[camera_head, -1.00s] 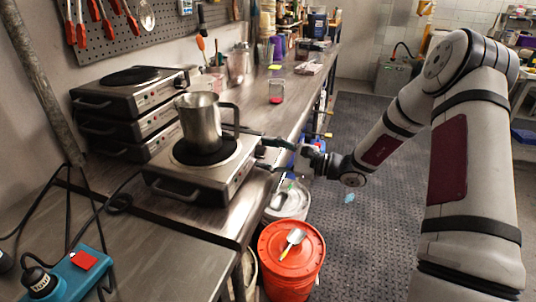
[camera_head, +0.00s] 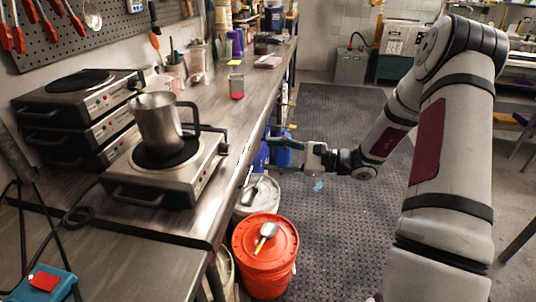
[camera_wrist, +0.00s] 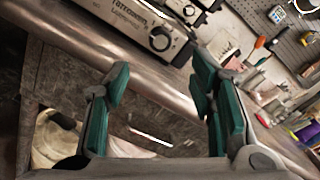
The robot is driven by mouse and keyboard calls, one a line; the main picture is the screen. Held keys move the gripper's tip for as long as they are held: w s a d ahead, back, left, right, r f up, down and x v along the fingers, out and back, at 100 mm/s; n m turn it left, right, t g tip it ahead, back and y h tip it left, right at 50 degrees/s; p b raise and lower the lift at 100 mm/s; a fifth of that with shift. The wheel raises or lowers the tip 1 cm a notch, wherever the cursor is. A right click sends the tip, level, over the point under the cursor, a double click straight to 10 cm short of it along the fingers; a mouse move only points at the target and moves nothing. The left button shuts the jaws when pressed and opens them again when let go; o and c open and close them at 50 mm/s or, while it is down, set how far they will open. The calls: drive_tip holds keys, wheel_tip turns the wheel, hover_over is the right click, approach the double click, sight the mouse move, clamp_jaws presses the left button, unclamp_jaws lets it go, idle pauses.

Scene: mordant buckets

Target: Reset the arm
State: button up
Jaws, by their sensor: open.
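My gripper (camera_head: 285,146) is at the end of my arm, past the right edge of the bench and above the floor side, its fingers pointing left toward the bench. In the wrist view its green-padded fingers (camera_wrist: 155,110) stand apart with nothing between them. A metal pitcher (camera_head: 157,122) stands upright on a hot plate (camera_head: 166,178) on the bench. The gripper is to the right of the pitcher's handle and apart from it.
The bench (camera_head: 105,253) runs along the left, with stacked hot plates (camera_head: 72,119) at its back. An orange bucket (camera_head: 265,262) with a scoop (camera_head: 266,236) on its lid and a white bucket (camera_head: 257,198) stand below my gripper. The dark floor mat (camera_head: 335,240) is clear.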

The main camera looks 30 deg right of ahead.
idle(0.3)
drive_tip(key=s+a+r+n+g+h+p, duration=0.45)
drive_tip(key=s+a+r+n+g, duration=0.6)
drive_tip(key=s+a, duration=0.45)
drive_tip(key=s+d+r+n+t+h+p, duration=0.1)
drive_tip(key=s+d+r+n+h, duration=0.1)
drive_tip(key=s, duration=0.4)
drive_tip(key=s+d+r+n+t+h+p, duration=0.1)
drive_tip(key=s+r+n+h+p, duration=0.1)
drive_tip(key=s+r, duration=0.4)
drive_tip(key=s+d+r+n+t+h+p, duration=0.1)
drive_tip(key=s+d+r+n+t+h, duration=0.1)
drive_tip(key=s+h, duration=0.4)
wheel_tip(320, 180, up, 2)
drive_tip(key=shift+s+d+n, duration=0.35)
drive_tip(key=shift+s+n, duration=0.35)
drive_tip(key=shift+n, duration=0.15)
